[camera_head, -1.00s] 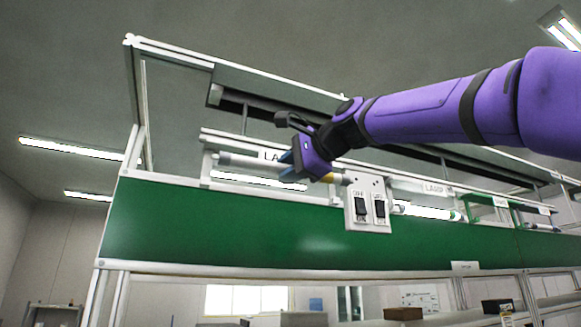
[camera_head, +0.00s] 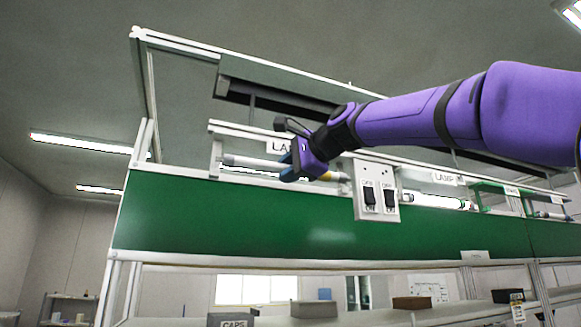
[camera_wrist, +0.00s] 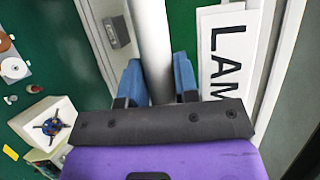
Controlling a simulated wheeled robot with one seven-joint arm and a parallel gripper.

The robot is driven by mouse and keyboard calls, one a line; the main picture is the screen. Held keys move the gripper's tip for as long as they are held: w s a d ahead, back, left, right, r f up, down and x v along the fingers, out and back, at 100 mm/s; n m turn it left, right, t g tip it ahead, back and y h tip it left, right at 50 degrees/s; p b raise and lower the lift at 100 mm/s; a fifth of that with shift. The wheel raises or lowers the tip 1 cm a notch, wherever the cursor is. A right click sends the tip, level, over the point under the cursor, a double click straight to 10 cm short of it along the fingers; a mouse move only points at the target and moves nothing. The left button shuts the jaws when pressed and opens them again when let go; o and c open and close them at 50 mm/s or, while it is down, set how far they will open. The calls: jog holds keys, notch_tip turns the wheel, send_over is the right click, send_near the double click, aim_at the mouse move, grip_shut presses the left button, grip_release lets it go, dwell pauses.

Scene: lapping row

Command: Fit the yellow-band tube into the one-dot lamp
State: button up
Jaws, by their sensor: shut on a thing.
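My gripper (camera_head: 290,168) is shut on a pale tube (camera_head: 245,161) near its middle. The tube's yellow band (camera_head: 328,176) shows just right of the jaws. In the wrist view, the blue fingertips (camera_wrist: 159,82) stand either side of the tube (camera_wrist: 152,35). The tube lies lengthwise in front of the left lamp (camera_head: 230,128), its left end close to the lamp's left end holder (camera_head: 215,160) and its right end by the switch box. I cannot tell whether either end touches a socket. My gripper partly covers the LAMP label (camera_head: 277,147); no dot mark is readable.
A switch box (camera_head: 377,187) with two rockers stands right of the tube. Further right is another lamp with a lit tube (camera_head: 435,201). A green panel (camera_head: 230,220) runs below. The wrist view shows a white box (camera_wrist: 45,122) and small discs on green.

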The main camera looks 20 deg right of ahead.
jog(key=shift+w+f, duration=0.3)
jog(key=shift+w, duration=0.45)
jog(key=shift+w+f, duration=0.3)
jog(key=shift+w, duration=0.4)
jog(key=shift+f, duration=0.15)
dwell(0.5)
jog(key=o, duration=1)
jog(key=shift+o, duration=0.2)
jog(key=v, duration=1.1)
jog(key=shift+w, duration=0.1)
